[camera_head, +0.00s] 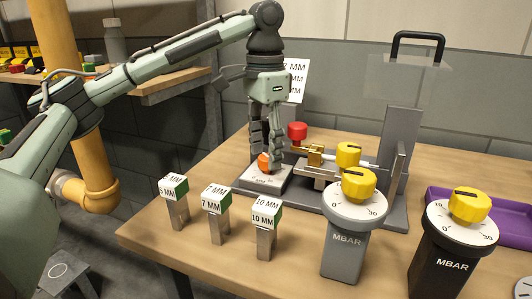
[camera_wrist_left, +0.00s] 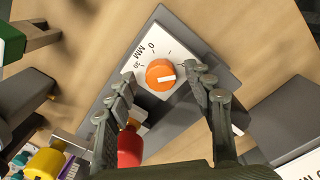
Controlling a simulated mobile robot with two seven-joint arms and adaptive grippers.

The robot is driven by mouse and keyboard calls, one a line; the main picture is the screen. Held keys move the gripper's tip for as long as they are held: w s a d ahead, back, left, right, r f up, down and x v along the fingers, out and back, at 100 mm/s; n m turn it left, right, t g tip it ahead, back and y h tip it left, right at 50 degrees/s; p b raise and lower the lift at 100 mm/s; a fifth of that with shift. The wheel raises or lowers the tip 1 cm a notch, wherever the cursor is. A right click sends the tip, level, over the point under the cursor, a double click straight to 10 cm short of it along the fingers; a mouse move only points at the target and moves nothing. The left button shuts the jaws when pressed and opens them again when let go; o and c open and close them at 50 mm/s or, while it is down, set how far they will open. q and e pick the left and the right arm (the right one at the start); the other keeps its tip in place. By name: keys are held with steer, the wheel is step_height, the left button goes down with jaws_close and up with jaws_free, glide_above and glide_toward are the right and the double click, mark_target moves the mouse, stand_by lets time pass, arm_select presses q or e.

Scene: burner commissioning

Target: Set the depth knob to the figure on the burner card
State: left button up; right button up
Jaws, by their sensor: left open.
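The orange depth knob (camera_head: 263,163) sits on a white MM dial on a low grey base (camera_head: 258,185) on the bench. In the left wrist view the knob (camera_wrist_left: 160,75) has a white pointer mark aimed to the right; 0 and 30 are readable on the dial (camera_wrist_left: 141,52). My left gripper (camera_head: 267,152) is open and points down at the knob, its fingers (camera_wrist_left: 166,84) on either side; I cannot tell whether they touch it. A white card (camera_head: 298,68) behind the gripper shows several lines ending in MM; its figures are mostly hidden. My right gripper is not in view.
Blocks marked 5 MM (camera_head: 173,188), 7 MM (camera_head: 216,200) and 10 MM (camera_head: 267,215) stand on posts in front. Two MBAR dials with yellow knobs (camera_head: 358,185) (camera_head: 470,205) stand to the right. A red knob (camera_head: 297,130) and brass fitting (camera_head: 315,155) are close beside the gripper.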

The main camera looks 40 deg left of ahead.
arm_select(q)
steer(key=shift+f, duration=0.65)
steer(key=c, duration=1.2)
steer(key=shift+o, duration=0.2)
steer(key=shift+m, duration=0.3)
steer(key=m, duration=0.4)
steer(key=shift+w, duration=0.1)
steer(key=m, duration=0.5)
steer(key=shift+w+a+r, duration=0.1)
steer(key=m, duration=0.5)
steer(key=shift+w, duration=0.1)
steer(key=shift+m, duration=2.7)
